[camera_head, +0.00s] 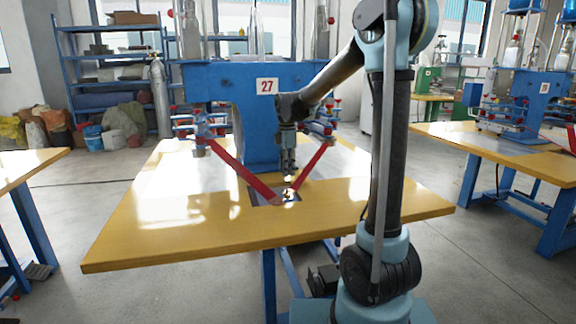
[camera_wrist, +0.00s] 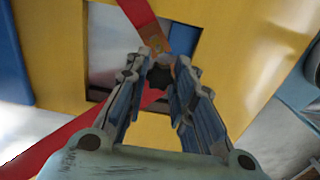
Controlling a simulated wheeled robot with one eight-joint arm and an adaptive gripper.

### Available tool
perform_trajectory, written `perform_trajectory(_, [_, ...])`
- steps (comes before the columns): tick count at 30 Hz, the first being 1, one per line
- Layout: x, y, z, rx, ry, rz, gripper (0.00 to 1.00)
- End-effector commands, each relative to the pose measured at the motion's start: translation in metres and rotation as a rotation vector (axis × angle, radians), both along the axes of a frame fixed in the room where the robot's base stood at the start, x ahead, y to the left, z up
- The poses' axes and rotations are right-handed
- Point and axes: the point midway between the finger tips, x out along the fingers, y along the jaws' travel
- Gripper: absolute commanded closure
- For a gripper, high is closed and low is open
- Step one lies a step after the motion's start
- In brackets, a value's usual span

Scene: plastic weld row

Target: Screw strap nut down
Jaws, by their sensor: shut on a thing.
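My gripper (camera_head: 288,174) points down over the square opening near the front of the yellow table. In the wrist view its fingers (camera_wrist: 161,78) are closed on a small dark strap nut (camera_wrist: 160,74). Two red straps (camera_head: 243,172) (camera_head: 316,166) come down from the machine's sides and meet near the opening. The wrist view shows one strap (camera_wrist: 138,14) ending in an orange-brown piece (camera_wrist: 155,40) beside the nut. The fingers partly hide the nut, and I cannot tell how it sits on its thread.
The yellow table (camera_head: 180,238) carries the blue machine (camera_head: 262,125) with a "27" sign. The opening's edge (camera_wrist: 98,94) is close to my fingers. The front of the table is clear. Other yellow tables stand left (camera_head: 25,164) and right (camera_head: 480,143).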

Motion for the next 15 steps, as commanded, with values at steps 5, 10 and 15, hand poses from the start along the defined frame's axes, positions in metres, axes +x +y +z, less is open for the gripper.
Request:
perform_trajectory(5, [0.000,0.000,-0.004,0.000,0.000,-0.001,0.89])
perform_trajectory(10, [0.001,-0.001,-0.015,0.000,0.000,-0.002,0.89])
perform_trajectory(15, [0.001,-0.003,-0.028,0.000,0.000,-0.004,0.89])
